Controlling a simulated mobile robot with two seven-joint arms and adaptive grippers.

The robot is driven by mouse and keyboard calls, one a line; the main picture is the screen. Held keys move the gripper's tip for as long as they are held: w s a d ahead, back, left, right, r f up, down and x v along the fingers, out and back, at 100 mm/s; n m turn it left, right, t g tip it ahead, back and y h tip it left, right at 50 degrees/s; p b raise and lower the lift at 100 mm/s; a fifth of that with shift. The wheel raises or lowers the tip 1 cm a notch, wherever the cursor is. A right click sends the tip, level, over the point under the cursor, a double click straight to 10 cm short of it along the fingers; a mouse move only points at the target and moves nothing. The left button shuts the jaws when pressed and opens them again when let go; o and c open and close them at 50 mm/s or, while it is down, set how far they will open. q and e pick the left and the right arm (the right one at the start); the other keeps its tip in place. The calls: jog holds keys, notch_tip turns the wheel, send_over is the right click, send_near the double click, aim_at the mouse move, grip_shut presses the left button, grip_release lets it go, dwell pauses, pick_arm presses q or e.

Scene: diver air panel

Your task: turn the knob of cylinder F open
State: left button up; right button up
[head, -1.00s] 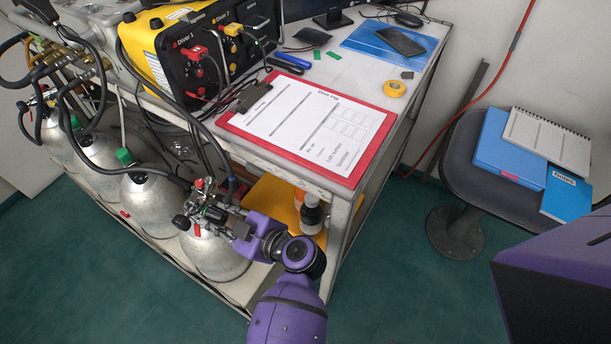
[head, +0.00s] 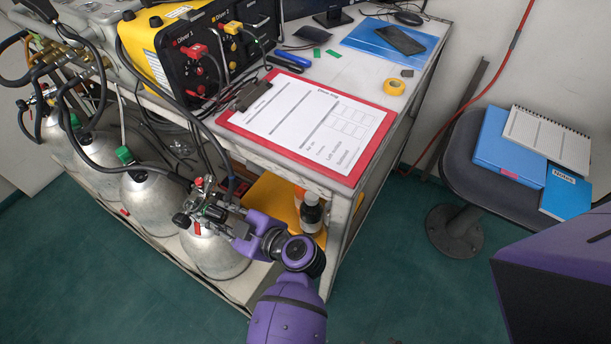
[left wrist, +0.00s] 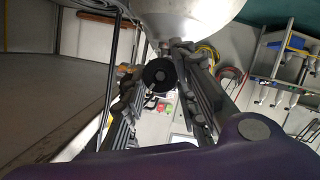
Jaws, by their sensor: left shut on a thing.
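The nearest silver cylinder (head: 214,254) stands at the end of the row beside the bench; I cannot read a letter on it. My left gripper (head: 217,215) is at its valve, with the fingers largely lost among the dark fittings in the head view. In the left wrist view a round black knob (left wrist: 160,75) lies between the two fingers of my left gripper (left wrist: 158,88), which are shut on it. The silver cylinder body (left wrist: 185,18) shows above the knob there. My right gripper is not in view.
More cylinders (head: 150,205) with black hoses stand to the left, one with a green knob (head: 124,156). A red clipboard (head: 310,125) and a yellow-black panel (head: 190,50) are on the bench. A dark bottle (head: 311,215) stands on the lower shelf near my arm.

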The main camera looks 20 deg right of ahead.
pick_arm(q)
jog(key=shift+w+d+r, duration=0.1)
jog(key=shift+d, duration=0.3)
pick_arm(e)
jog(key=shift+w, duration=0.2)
pick_arm(q)
jog(key=o, duration=1)
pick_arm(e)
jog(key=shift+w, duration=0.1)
pick_arm(q)
jog(key=shift+a, duration=0.1)
jog(key=v, duration=0.7)
jog(key=shift+s, duration=0.2)
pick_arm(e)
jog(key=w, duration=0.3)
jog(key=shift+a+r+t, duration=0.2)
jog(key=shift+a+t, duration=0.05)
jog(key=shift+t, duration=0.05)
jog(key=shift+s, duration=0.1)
